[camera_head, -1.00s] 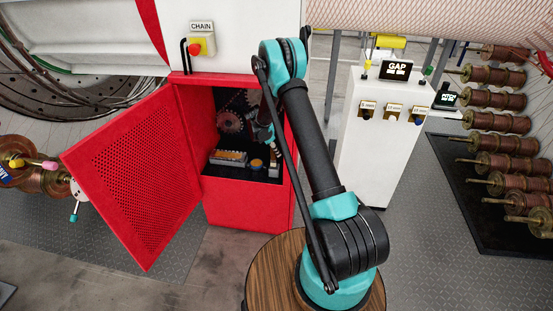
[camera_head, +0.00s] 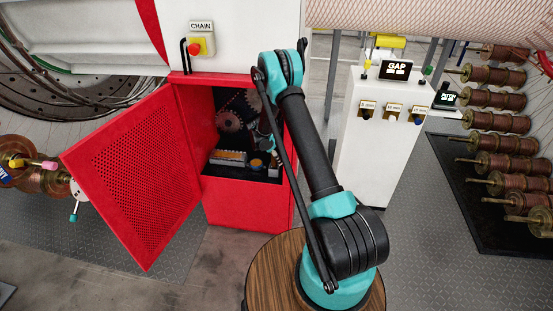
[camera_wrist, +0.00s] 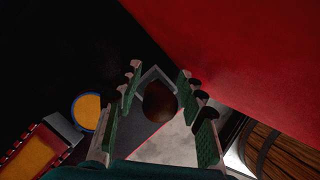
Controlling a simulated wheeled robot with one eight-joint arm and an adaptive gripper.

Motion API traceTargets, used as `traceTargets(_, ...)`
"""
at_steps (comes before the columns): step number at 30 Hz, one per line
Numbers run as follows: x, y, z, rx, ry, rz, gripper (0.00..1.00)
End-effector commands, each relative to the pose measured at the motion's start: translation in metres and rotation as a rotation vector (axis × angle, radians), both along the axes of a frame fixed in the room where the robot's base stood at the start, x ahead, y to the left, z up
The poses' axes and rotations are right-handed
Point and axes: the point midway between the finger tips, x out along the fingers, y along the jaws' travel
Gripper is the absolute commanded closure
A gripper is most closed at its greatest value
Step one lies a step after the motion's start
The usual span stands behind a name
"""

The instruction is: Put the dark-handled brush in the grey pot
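In the wrist view, a dark brown rounded thing (camera_wrist: 160,101), likely the end of the dark brush handle seen end-on, shows between my gripper's (camera_wrist: 161,98) fingers. The green-padded fingers are apart, with a gap on both sides of it. A grey angular rim (camera_wrist: 152,72) shows just behind it; I cannot tell whether this is the grey pot or whether the handle stands in it. In the head view, my gripper is inside the open red cabinet, mostly hidden by my arm. The brush and pot cannot be made out there.
A blue-rimmed round tin with orange contents (camera_wrist: 87,111) and a red-edged tray (camera_wrist: 30,153) are left of my fingers. The red cabinet wall (camera_wrist: 255,45) is close on the right. The perforated red door (camera_head: 135,175) stands open; dark gears (camera_head: 229,121) are at the back.

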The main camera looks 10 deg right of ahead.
Motion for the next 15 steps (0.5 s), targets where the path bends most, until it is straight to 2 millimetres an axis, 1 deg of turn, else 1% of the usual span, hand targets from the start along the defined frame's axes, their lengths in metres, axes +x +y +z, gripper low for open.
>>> traceTargets(10, 0.000, 0.000, 0.003, 0.000, 0.000, 0.000, 0.57)
traceTargets(13, -0.001, 0.004, 0.012, 0.000, 0.000, 0.001, 0.57)
traceTargets(15, -0.003, 0.009, 0.022, 0.000, 0.000, 0.002, 0.57)
